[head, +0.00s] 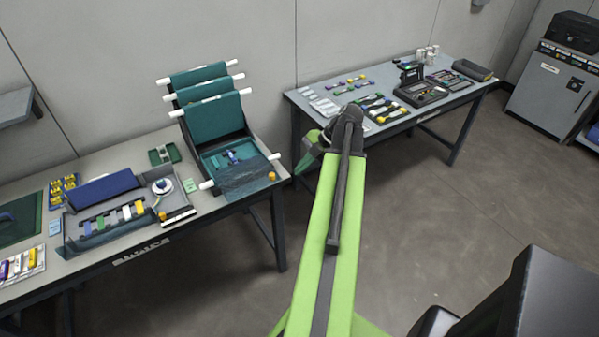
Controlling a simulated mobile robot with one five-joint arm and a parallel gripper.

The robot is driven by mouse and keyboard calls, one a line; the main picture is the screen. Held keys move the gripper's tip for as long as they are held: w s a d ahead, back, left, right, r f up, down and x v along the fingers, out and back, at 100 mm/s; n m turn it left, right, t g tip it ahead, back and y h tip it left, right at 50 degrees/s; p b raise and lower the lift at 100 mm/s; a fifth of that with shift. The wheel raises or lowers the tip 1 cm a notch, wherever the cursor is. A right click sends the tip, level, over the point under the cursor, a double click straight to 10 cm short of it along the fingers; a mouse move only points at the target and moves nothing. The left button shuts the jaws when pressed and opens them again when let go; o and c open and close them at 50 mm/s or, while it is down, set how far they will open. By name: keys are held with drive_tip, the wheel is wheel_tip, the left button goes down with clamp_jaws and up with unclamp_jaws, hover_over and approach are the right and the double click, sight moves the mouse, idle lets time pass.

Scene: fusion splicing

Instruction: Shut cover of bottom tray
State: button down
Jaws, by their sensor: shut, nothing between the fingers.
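The tray stack stands on the left table against the wall. Its upper teal trays (215,118) are tipped up, with white rod ends sticking out at their sides. The bottom tray (211,160) lies flat and uncovered, with a small blue piece (233,157) inside. A dark see-through cover (246,181) lies folded out at the front of the bottom tray, near the table's front edge. White rod ends show at both sides of the cover. My gripper (299,172) is shut and empty, to the right of the cover and apart from it. Its fingertips show small and partly dark.
Left of the stack are a blue case (103,192), a white reel (162,186) and a small green box (164,154). A second table (322,93) at the back right holds tools and a dark case. A grey cabinet (552,85) stands far right. The floor between is clear.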

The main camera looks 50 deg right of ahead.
drive_tip(key=shift+w+a+f+b, duration=0.45)
drive_tip(key=shift+w+f, duration=0.3)
drive_tip(key=shift+w, duration=0.3)
drive_tip(key=shift+w+a+f+b, duration=0.45)
drive_tip(key=shift+w+f, duration=0.25)
drive_tip(key=shift+w, duration=0.4)
drive_tip(key=shift+w+a+f+b, duration=0.35)
drive_tip(key=shift+w+f+b, duration=0.3)
drive_tip(key=shift+w, duration=0.4)
drive_tip(key=shift+f, duration=0.1)
drive_tip(key=w+d, duration=0.1)
drive_tip(key=w, duration=0.2)
drive_tip(key=w+d, duration=0.2)
drive_tip(key=w, duration=0.2)
drive_tip(key=w+d, duration=0.1)
drive_tip(key=w, duration=0.2)
drive_tip(key=shift+w+d, duration=0.25)
drive_tip(key=shift+w, duration=0.25)
